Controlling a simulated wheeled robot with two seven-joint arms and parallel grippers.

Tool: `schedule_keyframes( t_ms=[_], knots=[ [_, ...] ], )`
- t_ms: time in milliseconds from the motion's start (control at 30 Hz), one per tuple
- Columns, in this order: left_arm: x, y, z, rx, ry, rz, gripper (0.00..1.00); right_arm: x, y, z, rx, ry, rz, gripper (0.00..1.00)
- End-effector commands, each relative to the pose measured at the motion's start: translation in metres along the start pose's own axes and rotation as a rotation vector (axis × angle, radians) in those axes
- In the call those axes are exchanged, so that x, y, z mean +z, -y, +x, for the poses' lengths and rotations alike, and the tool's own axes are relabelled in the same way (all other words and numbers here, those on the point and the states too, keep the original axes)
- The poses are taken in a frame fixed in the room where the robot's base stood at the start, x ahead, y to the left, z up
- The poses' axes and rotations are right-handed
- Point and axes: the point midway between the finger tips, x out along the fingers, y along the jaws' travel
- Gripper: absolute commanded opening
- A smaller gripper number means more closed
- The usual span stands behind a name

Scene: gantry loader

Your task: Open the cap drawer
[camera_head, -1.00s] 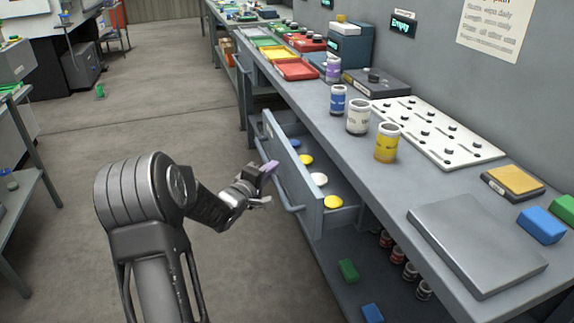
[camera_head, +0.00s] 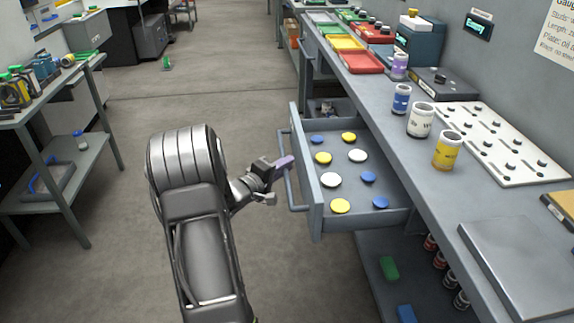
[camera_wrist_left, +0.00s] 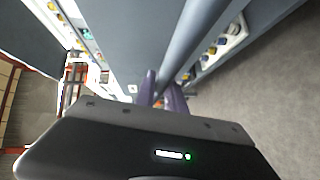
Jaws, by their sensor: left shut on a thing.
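The cap drawer (camera_head: 313,205) stands well out from under the grey workbench, and its inside shows. Several round blue, yellow and white caps (camera_head: 331,180) lie spread on its floor. Its bar handle (camera_head: 290,185) runs along the outer front. My left gripper (camera_head: 285,164) is at the handle's far part, shut on it; the fingertips are purple. In the left wrist view the fingers (camera_wrist_left: 162,90) meet at the long grey handle bar (camera_wrist_left: 194,40). The exact contact is partly hidden. My right gripper is not in view.
Blue, white and yellow jars (camera_head: 447,150) stand on the workbench beside a white panel with knobs (camera_head: 500,140). Coloured trays (camera_head: 345,42) lie farther back. Floor left of the drawer is clear.

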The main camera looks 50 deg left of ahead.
Motion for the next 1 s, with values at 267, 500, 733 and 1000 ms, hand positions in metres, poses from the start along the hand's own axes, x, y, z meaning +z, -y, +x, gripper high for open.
schedule_keyframes(
  t_ms=[267, 500, 733, 1000],
  knots=[
    [0.0, 0.001, 0.0, -0.002, 0.0, 0.0, 0.33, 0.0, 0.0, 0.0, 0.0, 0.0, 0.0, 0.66],
    [0.0, 0.0, 0.0, -0.001, 0.0, 0.001, 0.36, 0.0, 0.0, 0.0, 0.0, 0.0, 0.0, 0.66],
    [-0.001, 0.0, -0.013, -0.003, -0.002, 0.001, 0.36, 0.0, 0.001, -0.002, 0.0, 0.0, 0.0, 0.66],
    [-0.001, -0.001, -0.056, -0.002, -0.004, 0.0, 0.36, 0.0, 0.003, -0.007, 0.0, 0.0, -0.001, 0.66]
  ],
)
